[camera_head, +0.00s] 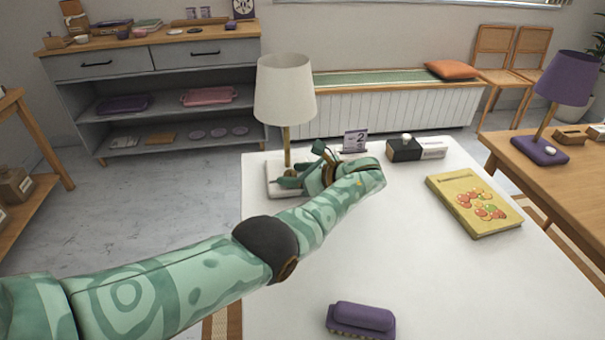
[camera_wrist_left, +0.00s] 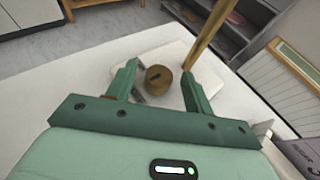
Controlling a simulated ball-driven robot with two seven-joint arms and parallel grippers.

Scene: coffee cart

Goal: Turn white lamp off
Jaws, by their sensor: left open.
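The white lamp (camera_head: 285,90) stands upright at the far left part of the white table (camera_head: 400,280), with a cream shade, a wooden pole and a pale base (camera_head: 274,172). In the left wrist view its pole (camera_wrist_left: 207,35) rises from the pale base (camera_wrist_left: 196,62), and a round brown knob (camera_wrist_left: 158,78) sits on the base. My left gripper (camera_head: 300,172) is at the base. In the wrist view the left gripper (camera_wrist_left: 160,85) is open, with its fingers on either side of the knob; I cannot tell whether they touch it. My right gripper is not in view.
A small sign (camera_head: 355,141), a dark box (camera_head: 404,150) and a yellow book (camera_head: 473,203) are on the table right of the lamp. A purple brush-like object (camera_head: 361,319) lies near the front. A purple lamp (camera_head: 566,85) stands on the wooden table at right.

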